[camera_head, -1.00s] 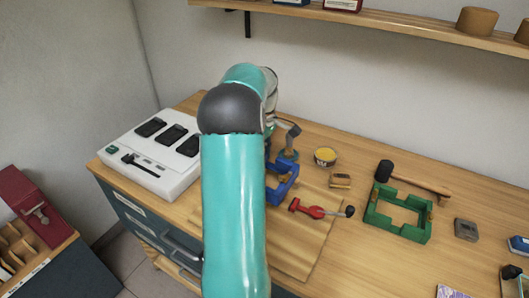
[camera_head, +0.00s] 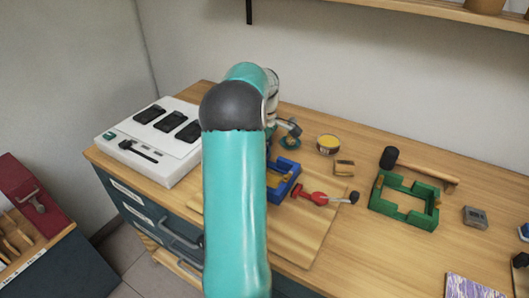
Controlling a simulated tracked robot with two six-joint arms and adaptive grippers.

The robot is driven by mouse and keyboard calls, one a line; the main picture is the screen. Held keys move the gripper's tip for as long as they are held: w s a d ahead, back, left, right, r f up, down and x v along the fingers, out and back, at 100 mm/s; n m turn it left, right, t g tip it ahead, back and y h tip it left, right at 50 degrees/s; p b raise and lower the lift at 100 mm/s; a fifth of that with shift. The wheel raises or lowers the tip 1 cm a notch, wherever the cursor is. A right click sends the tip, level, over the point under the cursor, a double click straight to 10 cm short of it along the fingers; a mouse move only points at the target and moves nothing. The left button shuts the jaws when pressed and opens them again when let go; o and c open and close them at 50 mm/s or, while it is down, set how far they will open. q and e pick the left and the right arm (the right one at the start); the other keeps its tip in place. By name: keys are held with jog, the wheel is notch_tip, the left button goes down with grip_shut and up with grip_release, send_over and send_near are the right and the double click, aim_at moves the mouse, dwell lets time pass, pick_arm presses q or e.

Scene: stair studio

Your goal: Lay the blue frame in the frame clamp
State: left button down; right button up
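The blue frame (camera_head: 287,186), partly hidden behind my teal arm, shows at the left part of a light wooden board on the bench. Its right side appears low over or on the board; I cannot tell whether it touches. A red-handled clamp lever (camera_head: 318,199) with a dark tip lies right beside it, on the board (camera_head: 300,240), which looks like the frame clamp's base. My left arm crosses the picture centre-left and covers the rest. Its gripper is hidden behind the arm, so its grip does not show. My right gripper is not in view.
A green frame (camera_head: 375,198) lies to the right, with a mallet (camera_head: 390,158) behind it. A yellow-topped tin (camera_head: 328,144) and a small wooden block (camera_head: 344,168) stand behind the lever. A white charger box (camera_head: 180,174) is at left.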

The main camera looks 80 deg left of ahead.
pick_arm(q)
jog(key=shift+s+d+f, duration=0.1)
jog(key=shift+d+f, duration=0.15)
jog(key=shift+f, duration=0.4)
jog(key=c, duration=1.2)
grip_release()
jog(key=shift+o, duration=0.8)
jog(key=shift+a+f, duration=0.2)
jog(key=shift+f, duration=0.05)
jog(key=shift+r, duration=0.15)
jog(key=shift+r, duration=0.25)
notch_tip(320, 180, up, 8)
jog(key=p, duration=0.7)
jog(key=shift+a, duration=0.1)
